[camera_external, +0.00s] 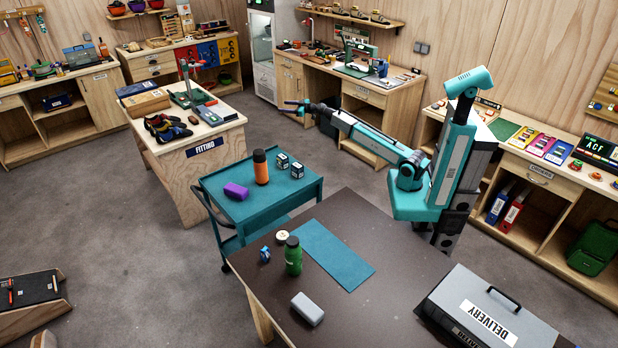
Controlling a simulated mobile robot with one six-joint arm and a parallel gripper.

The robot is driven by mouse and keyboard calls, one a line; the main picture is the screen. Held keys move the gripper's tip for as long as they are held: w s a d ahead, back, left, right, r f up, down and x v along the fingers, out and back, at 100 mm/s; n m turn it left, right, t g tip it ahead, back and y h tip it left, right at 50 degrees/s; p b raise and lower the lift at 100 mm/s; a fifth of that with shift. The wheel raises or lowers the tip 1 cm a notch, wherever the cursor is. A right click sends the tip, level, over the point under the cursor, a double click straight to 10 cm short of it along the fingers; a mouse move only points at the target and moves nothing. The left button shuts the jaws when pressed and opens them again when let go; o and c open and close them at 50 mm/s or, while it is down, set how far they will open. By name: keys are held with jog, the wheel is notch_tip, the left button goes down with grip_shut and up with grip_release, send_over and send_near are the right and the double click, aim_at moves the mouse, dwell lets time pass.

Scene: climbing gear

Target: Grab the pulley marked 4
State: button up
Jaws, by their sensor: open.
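My gripper (292,107) is open and empty at the left end of my outstretched arm. In the picture it lies above and beyond the teal cart (245,217), apart from the things on it. No number 4 is readable. A small blue object (265,254) on the dark table (385,268) may be a pulley, but I cannot tell. Two small black-and-white pieces (282,160) (297,169) sit side by side on the cart's right part; their markings are too small to read.
The cart also holds an orange bottle (261,166) and a purple block (236,191). The dark table carries a green bottle (293,256), a cream disc (282,236), a teal mat (324,254), a grey block (307,308) and a delivery case (485,310). A fitting bench (190,165) stands left.

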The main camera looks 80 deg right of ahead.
jog(key=w+a+r+n+t+y+p, duration=0.1)
jog(key=w+a+r+y+p, duration=0.15)
jog(key=a, duration=1.05)
jog(key=w+a+r+t+y+p, duration=0.15)
jog(key=w+a+r, duration=0.25)
jog(key=a, duration=0.9)
jog(key=a+n+y, duration=0.2)
jog(key=a+y, duration=0.3)
jog(key=a, duration=1.7)
jog(key=s+a+f+n+g+y+b, duration=0.1)
jog(key=s+a+f+n+g+y, duration=0.2)
jog(key=a, duration=0.9)
jog(key=s+a+f+n+g+y+b, duration=0.1)
jog(key=s+a+f+n+y, duration=0.3)
jog(key=a, duration=0.8)
jog(key=s+a+f+n+g+b, duration=0.1)
jog(key=s+a+f+g, duration=0.1)
jog(key=s+a+f, duration=0.2)
jog(key=s+a+f+n+g, duration=0.2)
jog(key=s+a+f, duration=0.3)
jog(key=a, duration=0.2)
jog(key=s+a+f+n+g+b, duration=0.1)
jog(key=s+a+f+g, duration=0.1)
jog(key=s+a+f, duration=0.2)
jog(key=shift+s+a+f+b, duration=0.15)
jog(key=shift+a+b, duration=0.05)
jog(key=shift+a, duration=0.35)
jog(key=shift+s+a+f+b, duration=0.1)
jog(key=shift+a+b, duration=0.05)
jog(key=shift+a, duration=0.35)
